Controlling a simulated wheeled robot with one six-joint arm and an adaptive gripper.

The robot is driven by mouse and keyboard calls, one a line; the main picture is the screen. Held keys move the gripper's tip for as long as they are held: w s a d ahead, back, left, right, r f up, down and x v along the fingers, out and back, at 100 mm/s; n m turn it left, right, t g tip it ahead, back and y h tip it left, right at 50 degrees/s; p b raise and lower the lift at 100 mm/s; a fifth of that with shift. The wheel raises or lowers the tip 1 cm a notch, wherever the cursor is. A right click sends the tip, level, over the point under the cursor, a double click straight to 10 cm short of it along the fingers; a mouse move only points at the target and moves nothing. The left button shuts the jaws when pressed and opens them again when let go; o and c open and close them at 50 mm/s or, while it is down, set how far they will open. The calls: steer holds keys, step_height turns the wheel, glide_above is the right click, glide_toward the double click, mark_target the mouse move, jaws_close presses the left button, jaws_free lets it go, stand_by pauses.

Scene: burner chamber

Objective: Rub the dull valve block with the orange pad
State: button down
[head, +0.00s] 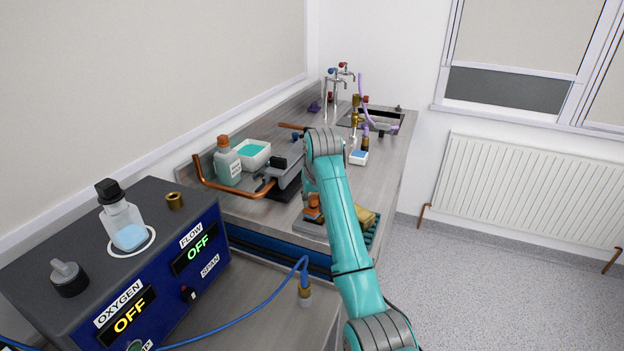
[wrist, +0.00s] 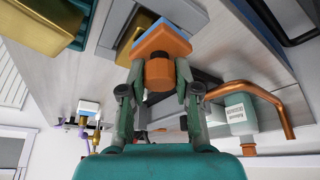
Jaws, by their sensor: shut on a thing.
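My gripper (wrist: 158,88) is shut on the orange knob of the orange pad (wrist: 165,42), a square block with a thin blue face. In the head view the pad (head: 312,209) is near the front of the bench, partly hidden by my arm. A brown-gold block (wrist: 131,42), apparently the dull valve block, lies in a grey tray just beyond the pad. I cannot tell whether they touch. A brighter gold block (wrist: 35,22) sits on a teal ridged mat, and also shows in the head view (head: 366,218).
A bent copper pipe (head: 236,190), a labelled bottle (head: 227,162) and a white tub (head: 254,155) stand left of my arm. The blue oxygen console (head: 150,270) is at front left. Taps (head: 340,80) and a sink are at the back. The floor at right is clear.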

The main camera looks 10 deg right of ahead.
steer(key=shift+w+d+r, duration=0.1)
steer(key=shift+w+r, duration=0.05)
steer(key=shift+r, duration=3.75)
